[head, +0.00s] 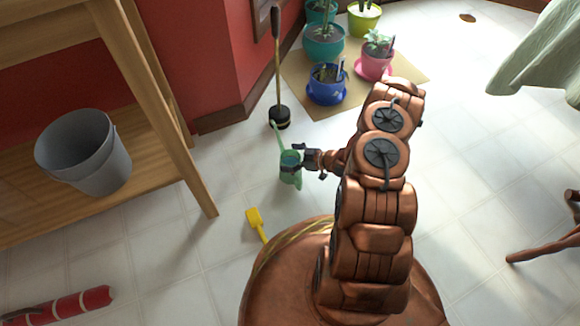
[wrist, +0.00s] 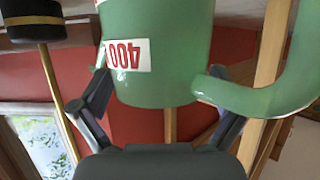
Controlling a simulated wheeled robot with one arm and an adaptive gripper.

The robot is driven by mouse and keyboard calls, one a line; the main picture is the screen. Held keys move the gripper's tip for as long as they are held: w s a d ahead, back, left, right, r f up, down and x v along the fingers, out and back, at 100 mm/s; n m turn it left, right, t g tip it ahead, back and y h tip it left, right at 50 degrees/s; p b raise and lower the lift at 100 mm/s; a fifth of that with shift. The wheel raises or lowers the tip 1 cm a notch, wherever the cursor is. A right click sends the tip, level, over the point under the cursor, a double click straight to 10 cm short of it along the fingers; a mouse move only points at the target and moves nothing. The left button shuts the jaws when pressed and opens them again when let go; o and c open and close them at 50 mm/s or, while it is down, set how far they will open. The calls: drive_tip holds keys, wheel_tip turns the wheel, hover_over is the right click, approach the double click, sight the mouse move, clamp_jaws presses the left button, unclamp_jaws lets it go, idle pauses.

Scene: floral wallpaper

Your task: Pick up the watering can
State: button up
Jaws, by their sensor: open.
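The green watering can (head: 291,179) stands on the floor left of my arm in the head view, its thin spout pointing up and away. In the wrist view, the can (wrist: 170,75) fills the upper middle, with a white label bearing red digits; a curved green tube shows at its right. My gripper (head: 296,165) is at the can in the head view. In the wrist view, my gripper (wrist: 165,92) is open, one finger on each side of the can's body. The curved tube partly hides the right finger. I cannot tell whether either finger touches the can.
A plunger-like tool (head: 279,117) stands just behind the can. A yellow hand shovel (head: 256,222) lies in front. A grey bucket (head: 84,152) sits on the wooden shelf unit at left. Several potted plants, including a blue pot (head: 326,90), stand on a mat (head: 300,75).

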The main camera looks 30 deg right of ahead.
drive_tip(key=c, duration=1.7)
drive_tip(key=shift+r, duration=0.15)
